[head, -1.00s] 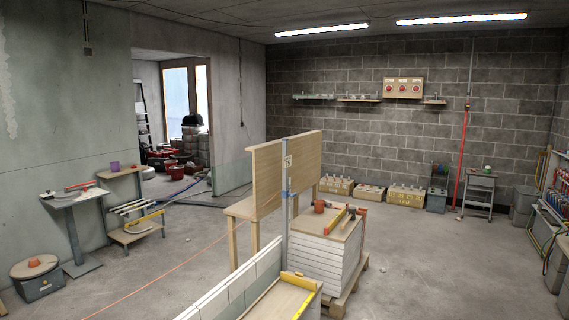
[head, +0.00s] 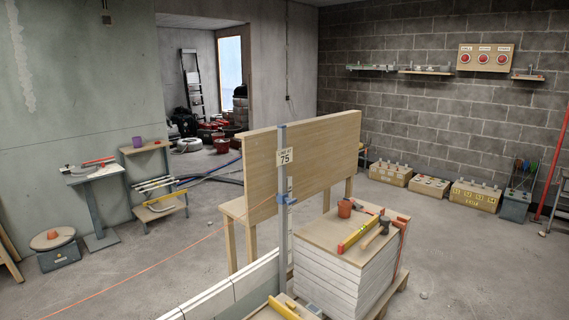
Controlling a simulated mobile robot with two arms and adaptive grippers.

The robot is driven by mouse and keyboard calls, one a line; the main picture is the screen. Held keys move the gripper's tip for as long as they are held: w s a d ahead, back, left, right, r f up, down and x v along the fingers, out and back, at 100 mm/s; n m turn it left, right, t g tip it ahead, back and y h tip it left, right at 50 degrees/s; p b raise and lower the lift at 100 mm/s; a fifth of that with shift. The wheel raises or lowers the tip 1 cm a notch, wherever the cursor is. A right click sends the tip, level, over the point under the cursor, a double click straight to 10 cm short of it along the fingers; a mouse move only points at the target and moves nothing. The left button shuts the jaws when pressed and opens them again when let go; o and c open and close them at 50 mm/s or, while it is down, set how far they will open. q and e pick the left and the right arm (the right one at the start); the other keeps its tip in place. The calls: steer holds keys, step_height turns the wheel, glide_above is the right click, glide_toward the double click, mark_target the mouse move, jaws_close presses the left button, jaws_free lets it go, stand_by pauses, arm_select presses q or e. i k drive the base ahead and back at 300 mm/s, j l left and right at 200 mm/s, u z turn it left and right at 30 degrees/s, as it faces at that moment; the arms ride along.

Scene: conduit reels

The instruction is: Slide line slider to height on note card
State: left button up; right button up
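A note card (head: 285,157) reading "75", with a smaller line of text above it, is fixed near the top of an upright grey post (head: 283,235). A blue slider (head: 287,200) sits on the post below the card. An orange line (head: 165,256) runs from about the slider's height down to the lower left. A blue piece also shows at the post's top. Any scale marks on the post are too small to read. Neither of my grippers is in view.
A low block wall (head: 235,288) meets the post's foot. A wooden bench with a tall back panel (head: 320,150) stands behind it. A stack of white boards (head: 340,265) with tools on top stands right of the post. Open floor lies to the left.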

mark_target(282, 199)
steer(key=i+l, duration=0.1)
steer(key=l+u, duration=0.1)
steer(key=u, duration=0.15)
steer(key=i+l+u, duration=0.25)
steer(key=i+u, duration=0.2)
steer(key=i+l+u, duration=0.4)
steer(key=k+j, duration=0.05)
steer(key=k, duration=0.05)
